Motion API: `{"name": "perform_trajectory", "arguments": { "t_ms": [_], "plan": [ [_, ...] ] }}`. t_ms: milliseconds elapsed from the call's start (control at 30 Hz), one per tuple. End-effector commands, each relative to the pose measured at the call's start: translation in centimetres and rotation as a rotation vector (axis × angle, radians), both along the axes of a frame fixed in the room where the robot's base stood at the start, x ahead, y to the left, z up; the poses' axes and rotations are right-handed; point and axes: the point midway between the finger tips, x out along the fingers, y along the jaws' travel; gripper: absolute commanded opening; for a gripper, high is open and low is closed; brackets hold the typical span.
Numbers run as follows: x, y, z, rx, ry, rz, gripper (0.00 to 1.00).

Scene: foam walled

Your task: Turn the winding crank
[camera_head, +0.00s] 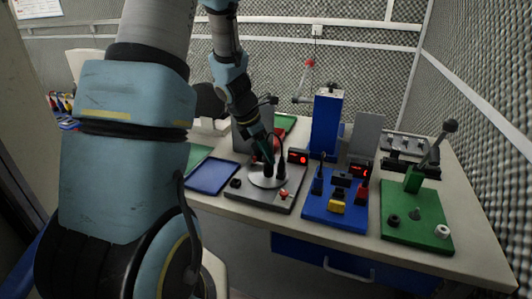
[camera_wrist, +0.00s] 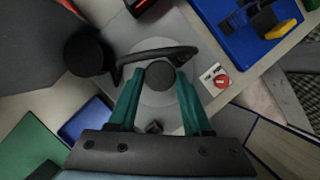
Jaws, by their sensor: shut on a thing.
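The winding station is a grey base plate (camera_head: 245,192) with a pale round disc (camera_head: 258,183) on it. My gripper (camera_head: 273,168) reaches down over the disc from above. In the wrist view, my gripper's teal fingers (camera_wrist: 160,84) are closed around a round dark knob (camera_wrist: 160,73) above the disc, which looks like the crank's handle. A black curved bar (camera_wrist: 155,53) passes just beyond the knob. A black cylinder (camera_wrist: 88,52) stands to its left. The crank's lower parts are partly hidden by the fingers in the head view.
A small red knob (camera_wrist: 221,81) sits at the plate's corner. A blue tray (camera_head: 212,177) lies to the left. A blue board (camera_head: 335,211) with connectors and a green board (camera_head: 416,219) with a lever lie to the right. A blue column (camera_head: 326,125) stands behind.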

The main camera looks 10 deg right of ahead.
Motion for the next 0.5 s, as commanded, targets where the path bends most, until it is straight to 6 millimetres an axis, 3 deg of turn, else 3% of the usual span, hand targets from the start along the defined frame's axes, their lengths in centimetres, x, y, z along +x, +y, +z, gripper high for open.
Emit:
{"name": "perform_trajectory", "arguments": {
  "t_ms": [167,200,433,500],
  "plan": [
    [0.01,-0.09,0.05,-0.002,0.000,-0.001,0.00],
    [0.01,-0.09,0.05,-0.002,0.000,-0.001,0.53],
    [0.00,-0.05,0.03,-0.001,-0.001,-0.001,0.78],
    [0.01,-0.03,0.02,-0.001,-0.001,-0.001,0.78]
  ]
}}
